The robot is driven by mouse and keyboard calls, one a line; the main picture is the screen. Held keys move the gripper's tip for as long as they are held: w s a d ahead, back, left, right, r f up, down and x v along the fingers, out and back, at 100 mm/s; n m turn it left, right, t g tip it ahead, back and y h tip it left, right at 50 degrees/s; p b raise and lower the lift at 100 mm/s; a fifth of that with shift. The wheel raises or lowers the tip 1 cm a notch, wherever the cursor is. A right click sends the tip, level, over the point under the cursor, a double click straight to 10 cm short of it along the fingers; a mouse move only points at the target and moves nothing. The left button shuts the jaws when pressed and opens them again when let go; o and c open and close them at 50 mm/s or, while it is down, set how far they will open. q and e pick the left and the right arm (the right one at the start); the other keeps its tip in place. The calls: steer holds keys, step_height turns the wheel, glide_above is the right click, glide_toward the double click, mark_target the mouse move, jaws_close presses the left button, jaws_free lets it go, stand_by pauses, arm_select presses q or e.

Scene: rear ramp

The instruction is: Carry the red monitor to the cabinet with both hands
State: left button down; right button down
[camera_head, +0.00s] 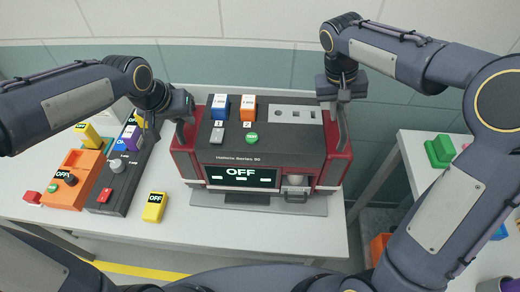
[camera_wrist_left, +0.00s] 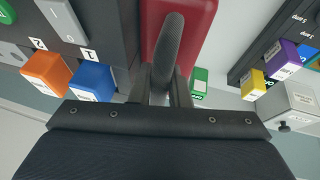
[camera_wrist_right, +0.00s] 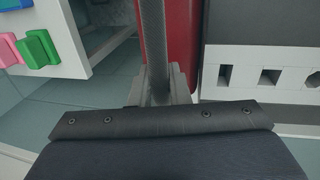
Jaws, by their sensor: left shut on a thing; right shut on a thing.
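The red monitor (camera_head: 258,150) is a dark-topped box with red sides and a front screen reading OFF. It is on or just above the white table; I cannot tell which. My left gripper (camera_head: 184,115) is shut on the dark handle on its left side; that handle (camera_wrist_left: 168,50) and the red side show in the left wrist view. My right gripper (camera_head: 342,100) is shut on the handle on its right side, and the right wrist view shows that handle (camera_wrist_right: 153,40) against the red side. I cannot make out a cabinet for certain.
An orange device (camera_head: 72,190) and a dark panel (camera_head: 122,185) with blocks stand left of the monitor. A yellow block (camera_head: 154,207) lies close to its front left. A second white table (camera_head: 420,180) with a green block (camera_head: 440,150) stands at right, across a gap.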

stand_by(0.7)
